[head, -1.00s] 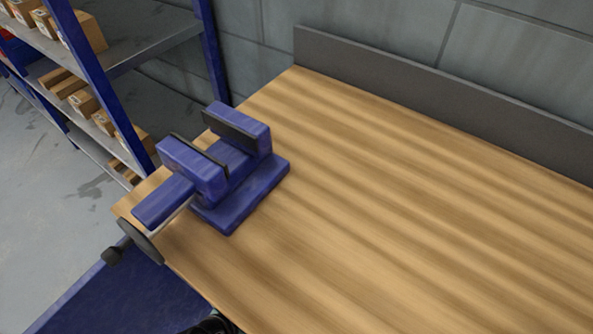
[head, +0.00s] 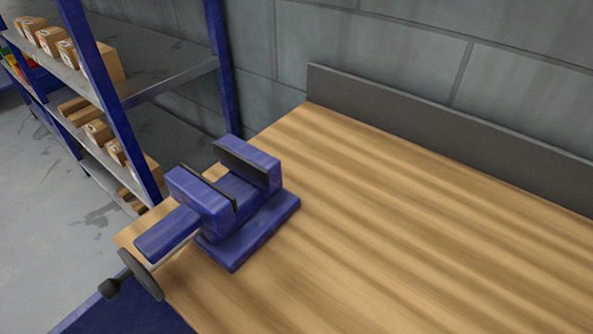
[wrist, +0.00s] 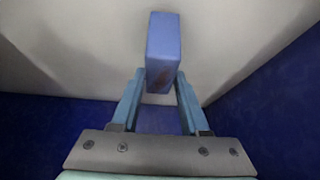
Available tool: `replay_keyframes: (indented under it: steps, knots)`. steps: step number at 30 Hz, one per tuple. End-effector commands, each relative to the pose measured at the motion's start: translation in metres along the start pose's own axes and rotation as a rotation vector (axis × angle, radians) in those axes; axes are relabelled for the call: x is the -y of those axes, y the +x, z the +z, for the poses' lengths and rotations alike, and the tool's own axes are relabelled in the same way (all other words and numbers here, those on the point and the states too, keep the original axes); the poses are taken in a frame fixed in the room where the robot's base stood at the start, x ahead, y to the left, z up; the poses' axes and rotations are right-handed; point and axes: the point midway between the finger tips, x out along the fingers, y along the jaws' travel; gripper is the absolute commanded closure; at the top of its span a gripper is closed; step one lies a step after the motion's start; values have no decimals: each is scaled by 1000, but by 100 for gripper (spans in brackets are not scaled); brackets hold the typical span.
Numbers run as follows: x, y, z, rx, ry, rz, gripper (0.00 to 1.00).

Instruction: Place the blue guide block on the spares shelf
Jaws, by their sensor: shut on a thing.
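My gripper (wrist: 160,92) is shut on the blue guide block (wrist: 163,42) in the wrist view. The block is an upright blue box shape with a darker, brownish mark low on its face, and it sticks out beyond the fingertips. Behind it is a pale grey surface with dark blue areas at both sides; I cannot tell what these are. My gripper and the block are not in the head view. A shelving unit with blue posts and grey boards (head: 172,78) stands at the left in the head view. I cannot tell whether it is the spares shelf.
A wooden-topped table (head: 400,220) fills the right, mostly bare, with a dark grey upstand (head: 430,128) along its back. A blue vise (head: 225,200) sits at its left corner, its handle jutting out. Cardboard boxes (head: 98,130) stand on the shelving. Grey floor lies at left.

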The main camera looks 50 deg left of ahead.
Motion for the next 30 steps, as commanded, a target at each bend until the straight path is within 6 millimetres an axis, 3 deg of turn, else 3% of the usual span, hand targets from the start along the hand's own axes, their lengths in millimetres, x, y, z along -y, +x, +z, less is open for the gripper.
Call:
replay_keyframes:
  steps: [13, 14, 18, 30]
  knots:
    - [2, 6, 1, -8, 1, -4, 100]
    - [1, 6, 3, -3, 0, -2, 50]
    - [1, 5, 3, -3, 0, -2, 25]
    - [1, 5, 3, -3, 0, -2, 25]
